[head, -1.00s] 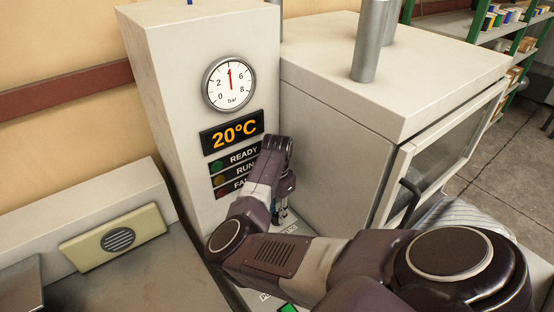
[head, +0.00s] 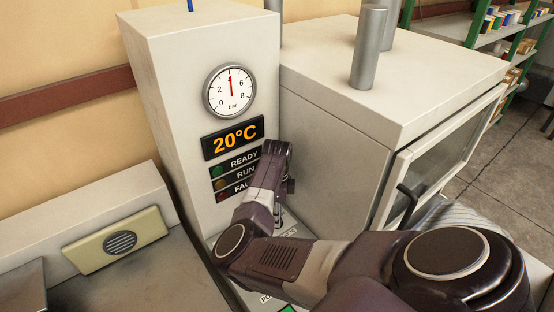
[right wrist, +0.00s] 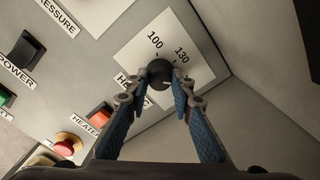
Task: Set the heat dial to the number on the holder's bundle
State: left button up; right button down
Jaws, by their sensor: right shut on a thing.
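The heat dial (right wrist: 159,74) is a small black round knob on a pale plate in the right wrist view. The numbers 100 and 130 show above it; the rest of its scale is hidden or out of view. My right gripper (right wrist: 161,84) is shut on the dial, with one blue-padded finger on each side. In the head view my right arm hides the dial, and the gripper (head: 284,190) is mostly covered by my wrist. The display (head: 233,138) reads 20°C. The holder's bundle is not seen. My left gripper is not in view.
A red HEATER switch (right wrist: 100,117), a red stop button (right wrist: 68,144) and a black POWER switch (right wrist: 22,50) sit left of the dial. A bar gauge (head: 229,91) is above the display. A cabinet wall (head: 330,145) stands close to the right of my wrist.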

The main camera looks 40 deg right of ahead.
jog(key=shift+m, duration=1)
jog(key=c, duration=1.7)
grip_release()
jog(key=shift+o, duration=0.2)
jog(key=shift+r, duration=0.1)
notch_tip(320, 180, up, 7)
jog(key=shift+r, duration=0.2)
jog(key=shift+f, duration=0.1)
